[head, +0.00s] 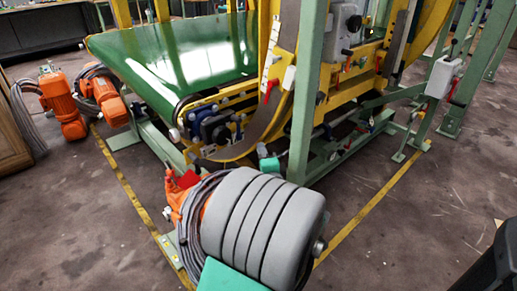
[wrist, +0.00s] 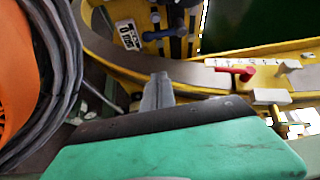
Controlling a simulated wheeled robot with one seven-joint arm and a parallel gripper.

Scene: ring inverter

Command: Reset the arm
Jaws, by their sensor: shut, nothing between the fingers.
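My gripper (wrist: 159,80) shows in the wrist view, with its green, dark-edged body across the bottom and its grey fingers together at the middle. Nothing is between the fingers. They point toward a curved yellow machine frame (wrist: 95,42), and I cannot tell how far off it is. In the head view I cannot make out the fingers.
The ring inverter, with its green belt (head: 180,55) and yellow ring (head: 283,60), stands ahead. Orange motors (head: 65,105) with cables lie at left. Another orange unit (wrist: 12,80) with coiled cable (wrist: 60,75) is close at left in the wrist view.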

